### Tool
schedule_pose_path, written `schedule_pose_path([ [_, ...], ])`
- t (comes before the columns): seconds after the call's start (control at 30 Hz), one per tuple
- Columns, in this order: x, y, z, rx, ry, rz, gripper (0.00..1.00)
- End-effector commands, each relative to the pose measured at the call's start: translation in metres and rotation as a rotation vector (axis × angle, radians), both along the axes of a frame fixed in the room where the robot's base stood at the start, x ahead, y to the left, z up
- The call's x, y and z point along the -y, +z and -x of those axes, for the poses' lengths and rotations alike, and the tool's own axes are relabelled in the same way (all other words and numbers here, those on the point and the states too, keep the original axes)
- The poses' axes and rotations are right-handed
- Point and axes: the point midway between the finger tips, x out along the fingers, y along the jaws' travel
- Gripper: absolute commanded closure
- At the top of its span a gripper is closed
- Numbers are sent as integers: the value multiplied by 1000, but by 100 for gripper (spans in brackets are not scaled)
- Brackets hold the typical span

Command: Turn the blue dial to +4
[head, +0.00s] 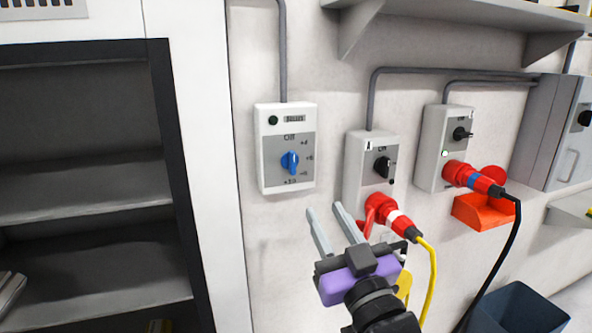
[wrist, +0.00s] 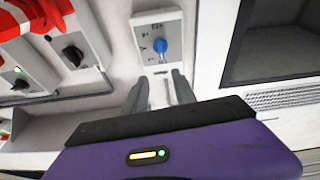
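The blue dial (head: 290,161) sits on a white wall box (head: 273,188) with a grey panel marked Off, +4 and other numbers. The dial's pointer looks close to vertical in the head view; its exact setting is too small to tell. The dial also shows in the wrist view (wrist: 160,46), upside down, beyond the fingertips. My gripper (head: 331,230) is open and empty, below and to the right of the dial box in the head view. Its fingers point up towards the wall, apart from the dial. In the wrist view the fingers (wrist: 160,90) stand apart below the dial.
Right of the dial box is a grey switch box (head: 358,172) with a black knob and a red plug (head: 393,217) on a yellow cable. Another box (head: 432,150) with a red plug stands further right. An open shelf cabinet (head: 90,190) is on the left. A blue bin (head: 515,308) stands lower right.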

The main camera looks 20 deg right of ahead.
Motion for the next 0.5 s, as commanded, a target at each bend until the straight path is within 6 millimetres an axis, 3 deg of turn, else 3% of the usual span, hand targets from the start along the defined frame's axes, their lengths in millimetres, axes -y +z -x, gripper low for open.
schedule_pose_path([
  [0.03,0,18,-12,6,-3,-16,67],
  [0.1,1,34,-27,-11,-8,-34,67],
  [0.3,2,66,-61,-111,-3,-78,67],
  [0.5,-1,56,-76,-257,17,-82,67],
])
